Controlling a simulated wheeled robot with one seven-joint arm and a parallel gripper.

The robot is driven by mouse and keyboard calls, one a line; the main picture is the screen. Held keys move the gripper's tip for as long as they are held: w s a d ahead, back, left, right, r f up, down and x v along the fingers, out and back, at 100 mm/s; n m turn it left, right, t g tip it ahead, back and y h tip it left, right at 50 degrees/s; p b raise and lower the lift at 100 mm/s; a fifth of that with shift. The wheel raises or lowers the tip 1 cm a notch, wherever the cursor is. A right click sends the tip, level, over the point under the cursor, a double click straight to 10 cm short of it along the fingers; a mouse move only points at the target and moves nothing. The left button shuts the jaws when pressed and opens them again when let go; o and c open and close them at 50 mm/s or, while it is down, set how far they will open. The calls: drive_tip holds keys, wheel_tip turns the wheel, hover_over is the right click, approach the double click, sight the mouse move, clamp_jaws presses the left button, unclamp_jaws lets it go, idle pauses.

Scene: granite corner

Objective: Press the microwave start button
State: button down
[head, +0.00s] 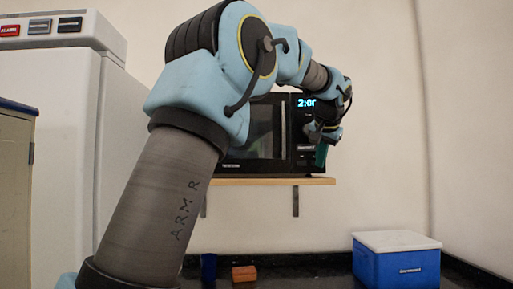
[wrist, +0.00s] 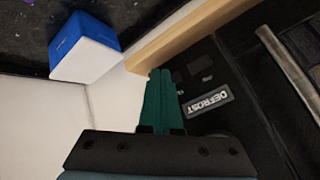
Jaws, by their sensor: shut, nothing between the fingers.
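The black microwave (head: 232,160) stands on a wooden shelf, its door closed and its display (head: 306,102) lit with digits starting "2:0". My arm hides part of its front. My gripper (head: 321,160) is shut and empty, its teal fingers pointing down at the lower right of the control panel. In the wrist view the shut fingers (wrist: 160,74) lie beside the panel, left of a grey DEFROST label (wrist: 208,103). A dark square button (wrist: 200,62) shows near the fingertips. I cannot read a start label, and I cannot tell whether the fingers touch the panel.
The wooden shelf (head: 270,182) runs under the microwave; its edge (wrist: 190,35) is close to my fingertips. Below are a blue box with a white lid (head: 396,262), an orange block (head: 244,273) and a dark blue object (head: 208,267). A white cabinet (head: 60,150) stands left.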

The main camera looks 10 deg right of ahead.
drive_tip(key=shift+w, duration=0.4)
